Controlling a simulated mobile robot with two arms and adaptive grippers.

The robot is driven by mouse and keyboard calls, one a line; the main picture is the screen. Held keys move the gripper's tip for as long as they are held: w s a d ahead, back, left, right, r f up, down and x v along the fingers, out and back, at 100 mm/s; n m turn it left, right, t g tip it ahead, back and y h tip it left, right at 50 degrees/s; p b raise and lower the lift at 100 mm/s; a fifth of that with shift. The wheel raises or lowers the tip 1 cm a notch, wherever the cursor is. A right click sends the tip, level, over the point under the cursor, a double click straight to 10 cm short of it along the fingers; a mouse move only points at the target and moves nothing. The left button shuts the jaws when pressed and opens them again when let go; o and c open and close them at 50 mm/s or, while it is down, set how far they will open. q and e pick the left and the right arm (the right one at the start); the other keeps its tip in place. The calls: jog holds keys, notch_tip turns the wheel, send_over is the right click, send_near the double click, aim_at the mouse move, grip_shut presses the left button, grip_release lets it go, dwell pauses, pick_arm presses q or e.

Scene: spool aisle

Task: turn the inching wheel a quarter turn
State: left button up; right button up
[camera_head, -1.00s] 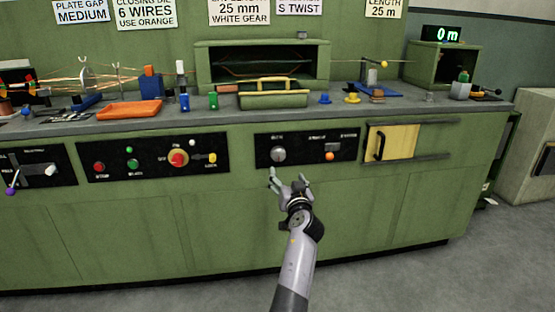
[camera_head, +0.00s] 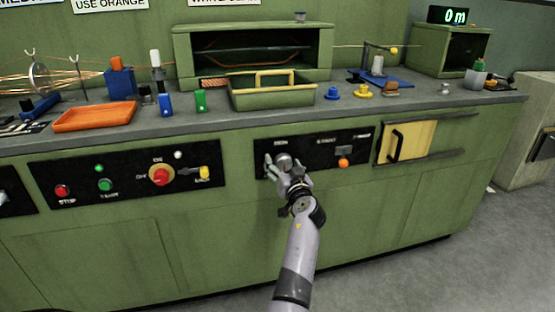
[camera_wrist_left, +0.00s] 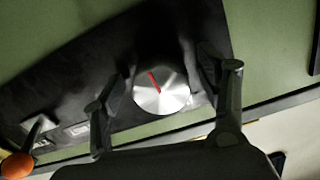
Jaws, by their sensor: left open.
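A round silver knob (camera_head: 284,159) sits on the black control panel on the green bench front, and its label is too small to read. In the left wrist view the knob (camera_wrist_left: 161,92) shows a flat silver face with a red line tilted from upper left to centre. No other wheel is clearly in view. My left gripper (camera_head: 282,166) is open at the knob. In the left wrist view one finger of the left gripper (camera_wrist_left: 162,72) stands on each side of the knob; I cannot tell whether they touch it. My right gripper is not in view.
An orange knob (camera_head: 343,163) is on the same panel to the right. Beyond it is a yellow door with a black handle (camera_head: 399,146). To the left is a panel with a red-and-yellow switch (camera_head: 161,175). A green tray (camera_head: 272,97) stands on the benchtop above.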

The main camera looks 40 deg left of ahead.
pick_arm(q)
jog(key=shift+r, duration=0.1)
jog(key=shift+c, duration=0.3)
jog(key=c, duration=1.1)
